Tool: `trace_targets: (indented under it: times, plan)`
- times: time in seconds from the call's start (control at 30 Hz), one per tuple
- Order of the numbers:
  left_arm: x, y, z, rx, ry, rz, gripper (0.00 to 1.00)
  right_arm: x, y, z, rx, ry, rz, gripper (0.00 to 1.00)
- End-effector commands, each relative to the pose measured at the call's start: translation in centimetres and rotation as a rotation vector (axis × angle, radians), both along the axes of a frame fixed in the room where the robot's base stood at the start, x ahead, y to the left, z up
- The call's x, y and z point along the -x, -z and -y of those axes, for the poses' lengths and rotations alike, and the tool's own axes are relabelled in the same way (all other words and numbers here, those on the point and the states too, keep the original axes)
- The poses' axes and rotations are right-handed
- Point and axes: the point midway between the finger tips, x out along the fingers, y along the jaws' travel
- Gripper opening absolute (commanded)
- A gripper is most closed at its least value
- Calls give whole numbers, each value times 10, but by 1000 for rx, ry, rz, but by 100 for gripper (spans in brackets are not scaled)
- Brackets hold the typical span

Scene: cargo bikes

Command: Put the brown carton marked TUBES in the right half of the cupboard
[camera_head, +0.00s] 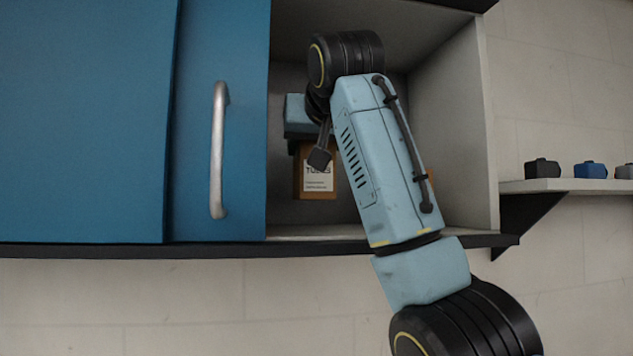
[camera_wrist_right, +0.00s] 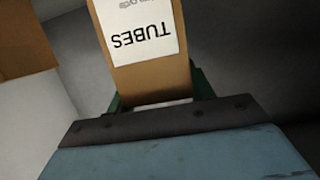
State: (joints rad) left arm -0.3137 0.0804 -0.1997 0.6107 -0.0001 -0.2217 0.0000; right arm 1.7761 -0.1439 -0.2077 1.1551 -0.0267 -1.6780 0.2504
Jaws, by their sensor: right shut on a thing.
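The brown carton marked TUBES (camera_head: 318,185) is inside the open right half of the cupboard (camera_head: 455,140), partly hidden by my right arm. In the right wrist view the carton (camera_wrist_right: 150,75) fills the upper middle, its white label upside down. My right gripper (camera_head: 305,148) is shut on the carton, with green finger parts on both sides of it in the right wrist view. The carton looks just above the cupboard floor; I cannot tell whether it touches. My left gripper is not in view.
A blue door (camera_head: 245,130) with a metal handle (camera_head: 218,150) covers the cupboard's left half. Another brown box shows in the right wrist view (camera_wrist_right: 22,40), and a sliver of brown shows behind my arm. A side shelf (camera_head: 570,186) holds small dark, blue and grey items.

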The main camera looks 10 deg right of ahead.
Motion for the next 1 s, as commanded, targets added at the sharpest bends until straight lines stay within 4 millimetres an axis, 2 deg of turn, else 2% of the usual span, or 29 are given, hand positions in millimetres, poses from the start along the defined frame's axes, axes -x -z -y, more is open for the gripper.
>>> trace_targets:
  times: [0.13,0.3,0.43,0.77,0.8,0.93,1.0]
  plan:
    - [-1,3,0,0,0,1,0,-1,17,1,-1,1,0,24]
    - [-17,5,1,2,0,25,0,0,40,1,-1,1,1,24]
    - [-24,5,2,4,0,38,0,0,43,1,-1,1,2,24]
    - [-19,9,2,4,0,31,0,0,48,0,-1,0,1,24]
    - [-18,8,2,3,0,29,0,0,47,0,0,0,-1,58]
    - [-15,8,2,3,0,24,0,0,47,0,0,0,-1,74]
    - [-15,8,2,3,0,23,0,0,47,0,0,0,-1,74]
